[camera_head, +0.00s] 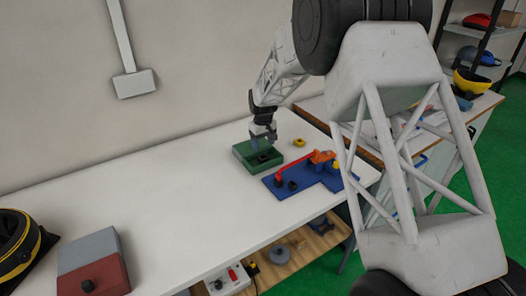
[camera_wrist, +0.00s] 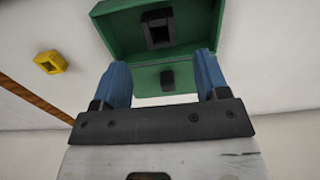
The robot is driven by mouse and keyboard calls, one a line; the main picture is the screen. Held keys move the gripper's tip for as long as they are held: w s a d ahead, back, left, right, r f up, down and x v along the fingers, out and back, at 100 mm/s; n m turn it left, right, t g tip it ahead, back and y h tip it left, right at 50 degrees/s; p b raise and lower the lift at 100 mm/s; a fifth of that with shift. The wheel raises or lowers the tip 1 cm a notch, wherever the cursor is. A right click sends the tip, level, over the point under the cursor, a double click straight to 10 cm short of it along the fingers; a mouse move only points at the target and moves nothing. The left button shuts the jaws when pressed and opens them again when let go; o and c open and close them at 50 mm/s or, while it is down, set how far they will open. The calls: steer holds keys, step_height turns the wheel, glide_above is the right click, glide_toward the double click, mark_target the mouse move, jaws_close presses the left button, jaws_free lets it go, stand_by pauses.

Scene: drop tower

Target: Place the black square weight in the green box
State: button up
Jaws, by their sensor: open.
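The green box (camera_head: 244,160) stands on the white table below my gripper (camera_head: 262,143). In the wrist view the open box (camera_wrist: 108,27) is at the top. A black square weight (camera_wrist: 158,30) with a square hollow lies inside it on the floor; it shows as a dark shape in the head view. A small black knob-like piece (camera_wrist: 167,79) is on the box's near outer side. My gripper, with two blue fingers, also shows in the wrist view (camera_wrist: 162,65). It is open, with nothing held between the fingers, and is near the box.
A yellow square piece (camera_head: 299,143) lies beside the box; it shows in the wrist view (camera_wrist: 50,62). A blue base (camera_head: 281,191) with red and orange parts stands to the right. A grey and red box (camera_head: 100,271) is at front left. The table's middle is clear.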

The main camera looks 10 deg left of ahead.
step_height(320, 180, up, 4)
steer(key=shift+r, duration=0.25)
stand_by(0.9)
steer(key=s+d+r+m+t, duration=0.1)
steer(key=s+d+r+m, duration=0.1)
steer(key=s+d+r, duration=1)
steer(key=s+d+r+m, duration=0.3)
steer(key=s+d+r, duration=0.4)
steer(key=s+d, duration=0.45)
steer(key=s+d+m, duration=0.1)
steer(key=s+d, duration=0.4)
steer(key=s, duration=0.4)
steer(key=s+d+m+t, duration=0.1)
steer(key=s+d, duration=0.4)
steer(key=s, duration=0.5)
steer(key=s+d+f+m, duration=0.1)
steer(key=s+d+m, duration=0.1)
steer(key=s+d, duration=0.3)
steer(key=shift+s+d+t, duration=0.25)
steer(key=shift+s+t, duration=0.05)
steer(key=shift+s, duration=2.1)
